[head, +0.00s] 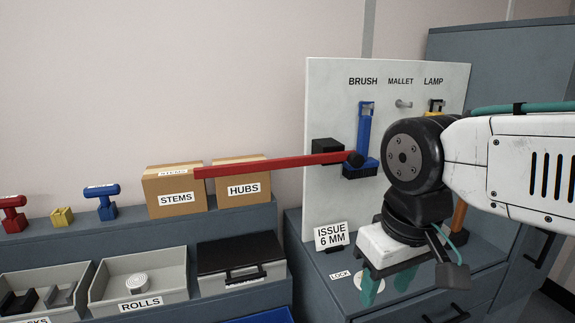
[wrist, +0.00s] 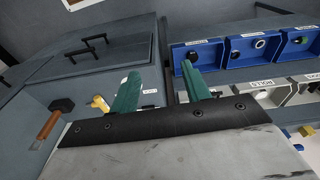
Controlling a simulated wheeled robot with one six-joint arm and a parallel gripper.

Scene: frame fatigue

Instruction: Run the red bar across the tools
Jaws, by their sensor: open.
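The red bar (head: 265,165) reaches left from a black knob (head: 355,159) at the white tool board (head: 335,100), passing in front of cardboard boxes. A blue brush (head: 365,130) hangs under BRUSH. The grey peg (head: 403,104) under MALLET is bare. A yellow lamp (head: 436,105) under LAMP is mostly hidden by my arm.
The STEMS box (head: 176,211) and HUBS box (head: 243,193) stand on the left shelf behind the bar. An ISSUE 6 MM sign (head: 331,236) stands before the board. A yellow item (wrist: 99,104) lies near the fingers. Blue bins (wrist: 225,60) stand at right in the wrist view.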

